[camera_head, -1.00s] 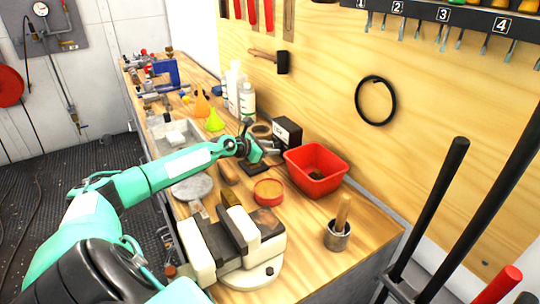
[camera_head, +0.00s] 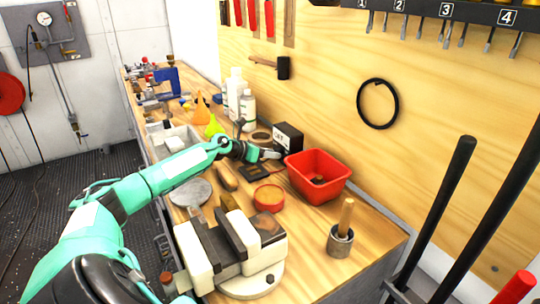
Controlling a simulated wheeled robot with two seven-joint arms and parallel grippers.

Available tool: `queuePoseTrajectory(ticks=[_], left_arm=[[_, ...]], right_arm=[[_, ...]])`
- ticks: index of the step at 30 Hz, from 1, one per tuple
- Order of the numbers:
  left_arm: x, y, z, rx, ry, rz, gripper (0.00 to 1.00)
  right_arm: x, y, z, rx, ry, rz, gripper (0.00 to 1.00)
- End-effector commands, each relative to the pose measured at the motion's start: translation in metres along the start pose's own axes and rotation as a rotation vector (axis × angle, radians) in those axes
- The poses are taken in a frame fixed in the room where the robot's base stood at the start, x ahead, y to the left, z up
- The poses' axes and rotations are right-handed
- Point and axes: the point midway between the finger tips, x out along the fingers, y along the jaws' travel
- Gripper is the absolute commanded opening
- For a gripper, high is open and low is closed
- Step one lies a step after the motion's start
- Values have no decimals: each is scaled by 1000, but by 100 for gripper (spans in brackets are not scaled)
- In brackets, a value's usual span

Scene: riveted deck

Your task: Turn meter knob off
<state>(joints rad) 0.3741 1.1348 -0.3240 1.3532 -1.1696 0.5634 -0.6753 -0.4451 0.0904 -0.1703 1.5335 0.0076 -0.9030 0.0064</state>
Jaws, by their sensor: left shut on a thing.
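The meter (camera_head: 288,137) is a small black box with a light label, standing on the wooden bench beside the pegboard-side wall. My left gripper (camera_head: 274,155) reaches in from the left and is at the lower front of the meter. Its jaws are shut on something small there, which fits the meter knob. The knob itself is hidden by the jaws, so its setting cannot be read. My right gripper is not in view.
A red bin (camera_head: 318,188) stands just right of the gripper. An orange-red round tin (camera_head: 269,197), a vise (camera_head: 230,245) and a mallet-like tool in a metal cup (camera_head: 341,240) are nearer. White bottles (camera_head: 246,105) stand behind. A flat dark pad (camera_head: 252,172) lies below the gripper.

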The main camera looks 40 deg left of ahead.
Motion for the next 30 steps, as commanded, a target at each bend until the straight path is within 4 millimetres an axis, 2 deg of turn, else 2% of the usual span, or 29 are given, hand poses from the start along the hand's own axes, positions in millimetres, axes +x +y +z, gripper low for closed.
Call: queuePoseTrajectory(ticks=[10, 11, 13, 14, 23, 30], left_arm=[[0, 0, 0, -4, 0, -1, 8], [0, 0, 0, -4, 0, -1, 36], [0, 0, 0, -3, 0, -1, 50], [0, 0, 0, -3, 0, -1, 52], [-1, 0, 0, -2, 0, 0, 52], [-17, 1, -2, -1, 2, 1, 52]], right_arm=[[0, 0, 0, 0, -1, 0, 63], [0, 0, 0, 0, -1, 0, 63], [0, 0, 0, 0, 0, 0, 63], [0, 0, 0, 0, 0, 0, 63], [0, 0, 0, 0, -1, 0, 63], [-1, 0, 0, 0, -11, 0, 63]])
